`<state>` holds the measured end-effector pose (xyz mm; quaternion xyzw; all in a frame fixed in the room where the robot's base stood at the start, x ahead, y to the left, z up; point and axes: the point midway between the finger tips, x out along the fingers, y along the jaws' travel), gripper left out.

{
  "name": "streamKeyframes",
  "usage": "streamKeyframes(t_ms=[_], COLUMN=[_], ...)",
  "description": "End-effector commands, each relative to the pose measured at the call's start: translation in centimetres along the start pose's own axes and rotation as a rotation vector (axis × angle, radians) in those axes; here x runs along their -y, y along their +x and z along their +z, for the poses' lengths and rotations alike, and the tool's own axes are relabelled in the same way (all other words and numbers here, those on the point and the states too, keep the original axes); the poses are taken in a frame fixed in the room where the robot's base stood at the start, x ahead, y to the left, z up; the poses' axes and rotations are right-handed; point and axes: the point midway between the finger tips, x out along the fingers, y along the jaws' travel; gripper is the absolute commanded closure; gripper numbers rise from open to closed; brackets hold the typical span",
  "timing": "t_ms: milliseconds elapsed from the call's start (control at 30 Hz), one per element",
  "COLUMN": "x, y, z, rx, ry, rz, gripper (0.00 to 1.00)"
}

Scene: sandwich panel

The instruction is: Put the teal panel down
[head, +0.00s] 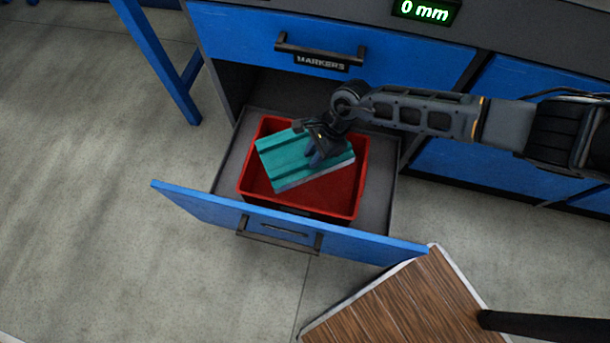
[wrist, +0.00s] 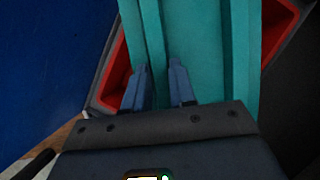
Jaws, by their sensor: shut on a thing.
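The teal panel (head: 282,160) is a ribbed board with a pale edge, in or just over the red bin (head: 346,198) in the open lower drawer. It lies slightly turned relative to the bin. My gripper (head: 318,153) is shut on the panel from above. In the wrist view my two fingers (wrist: 160,88) straddle a raised rib of the teal panel (wrist: 205,45), and the red bin (wrist: 280,25) shows on both sides. I cannot tell whether the panel touches the bin's floor or rim.
The open drawer's blue front (head: 190,207) stands at the near side of the bin. A closed blue drawer marked MARKERS (head: 400,45) is above. A wood-topped surface (head: 400,305) is at the lower right. Grey floor (head: 90,150) is clear on the left.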

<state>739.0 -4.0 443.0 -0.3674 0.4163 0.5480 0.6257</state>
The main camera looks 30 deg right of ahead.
Motion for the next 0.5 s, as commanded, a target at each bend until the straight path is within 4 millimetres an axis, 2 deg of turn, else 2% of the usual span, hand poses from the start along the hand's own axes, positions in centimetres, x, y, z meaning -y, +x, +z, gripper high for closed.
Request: streamKeyframes(t_ms=[33, 200, 367, 500], x=[0.0, 0.2, 0.4, 0.3], y=[0.8, 1.8, 2.2, 4.2], z=[-0.2, -0.3, -0.3, -1.0], rx=[0.002, 0.002, -0.001, 0.000], ry=[0.047, 0.176, 0.233, 0.248], rz=[-0.020, -0.074, -0.097, -0.100], gripper=[1.00, 1.00, 1.00, 1.00])
